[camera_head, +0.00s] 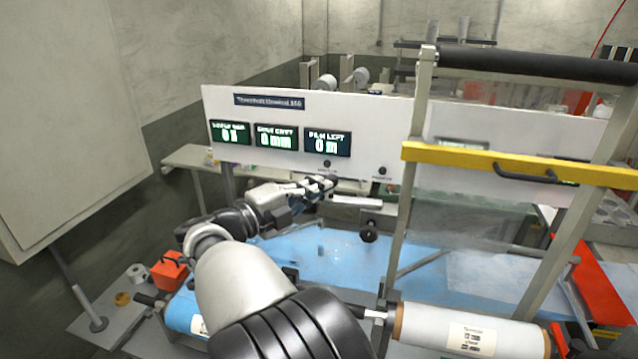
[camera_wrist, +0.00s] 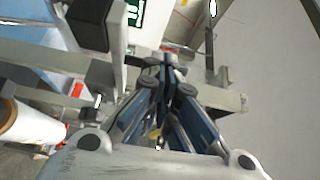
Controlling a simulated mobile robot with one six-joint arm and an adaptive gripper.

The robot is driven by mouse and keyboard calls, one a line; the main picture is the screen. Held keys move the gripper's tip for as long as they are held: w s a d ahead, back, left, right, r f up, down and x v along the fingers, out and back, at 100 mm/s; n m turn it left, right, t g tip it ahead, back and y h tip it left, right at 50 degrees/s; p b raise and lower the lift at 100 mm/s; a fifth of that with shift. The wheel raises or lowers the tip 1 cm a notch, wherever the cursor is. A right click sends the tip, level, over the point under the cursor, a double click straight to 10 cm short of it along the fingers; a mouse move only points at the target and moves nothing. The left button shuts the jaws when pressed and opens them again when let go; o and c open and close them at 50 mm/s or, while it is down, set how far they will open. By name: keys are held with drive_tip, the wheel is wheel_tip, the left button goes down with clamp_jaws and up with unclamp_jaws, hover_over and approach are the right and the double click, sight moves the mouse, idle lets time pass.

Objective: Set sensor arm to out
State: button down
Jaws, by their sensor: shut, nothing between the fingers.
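My gripper (camera_head: 333,183) is shut and empty, in front of the lower edge of the white machine panel (camera_head: 225,108) in the head view. In the wrist view its fingertips (camera_wrist: 168,66) meet close to a grey metal bar. Just below and right of the fingertips in the head view is a short pale bar (camera_head: 357,201), which may be the sensor arm. A dark round knob (camera_head: 369,232) hangs below it. I cannot tell whether the fingertips touch the bar. No readable label marks which way is out.
Green displays (camera_head: 277,136) sit on the panel above my gripper. A yellow guard bar (camera_head: 480,161) and upright posts stand to the right. A film roll (camera_head: 470,330) lies at the front right. A blue sheet (camera_head: 330,253) spreads below. A red box (camera_head: 169,270) stands at the left.

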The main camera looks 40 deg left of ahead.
drive_tip(key=shift+w+a, duration=0.2)
drive_tip(key=shift+w, duration=0.15)
drive_tip(key=shift+d, duration=0.15)
idle(0.4)
